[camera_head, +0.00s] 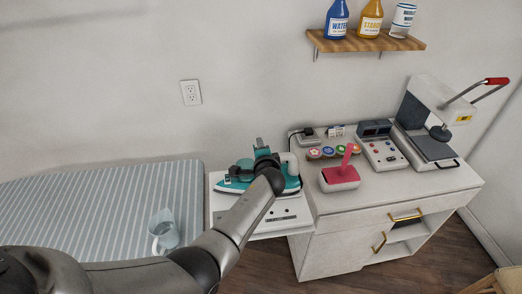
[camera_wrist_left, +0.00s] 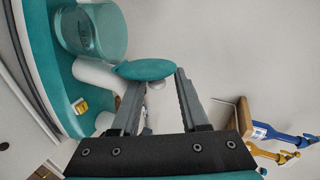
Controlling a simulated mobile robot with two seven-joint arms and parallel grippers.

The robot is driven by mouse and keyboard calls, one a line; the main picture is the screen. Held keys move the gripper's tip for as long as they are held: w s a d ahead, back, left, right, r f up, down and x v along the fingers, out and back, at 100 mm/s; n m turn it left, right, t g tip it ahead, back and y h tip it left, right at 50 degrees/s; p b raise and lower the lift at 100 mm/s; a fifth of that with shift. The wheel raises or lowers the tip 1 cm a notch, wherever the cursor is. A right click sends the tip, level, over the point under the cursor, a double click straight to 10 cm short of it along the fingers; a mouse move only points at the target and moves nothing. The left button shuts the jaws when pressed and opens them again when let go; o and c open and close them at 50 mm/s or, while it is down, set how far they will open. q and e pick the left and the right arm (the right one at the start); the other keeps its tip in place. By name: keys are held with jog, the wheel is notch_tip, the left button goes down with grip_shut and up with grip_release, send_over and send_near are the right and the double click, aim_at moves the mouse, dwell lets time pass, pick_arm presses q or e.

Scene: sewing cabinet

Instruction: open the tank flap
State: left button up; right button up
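The teal and white iron (camera_head: 232,185) lies on a white stand beside the cabinet, partly hidden behind my left arm. In the left wrist view the iron's clear teal tank (camera_wrist_left: 95,32) is at the upper left. The tank flap, a teal oval piece (camera_wrist_left: 140,69), shows at my fingertips. My left gripper (camera_head: 263,148) is above the iron; in the left wrist view its two fingers (camera_wrist_left: 160,80) stand apart, with a gap between them. The flap overlaps the left fingertip; I cannot tell whether they touch. My right gripper is in neither view.
The striped ironing board (camera_head: 100,205) holds a clear jug (camera_head: 163,232) at the left. The cabinet top (camera_head: 390,188) carries a pink-handled item (camera_head: 340,176), a control box (camera_head: 383,150) and a heat press (camera_head: 432,140). A bottle shelf (camera_head: 365,42) hangs above.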

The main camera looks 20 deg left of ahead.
pick_arm(q)
jog(key=shift+s+f, duration=0.1)
jog(key=shift+f, duration=0.15)
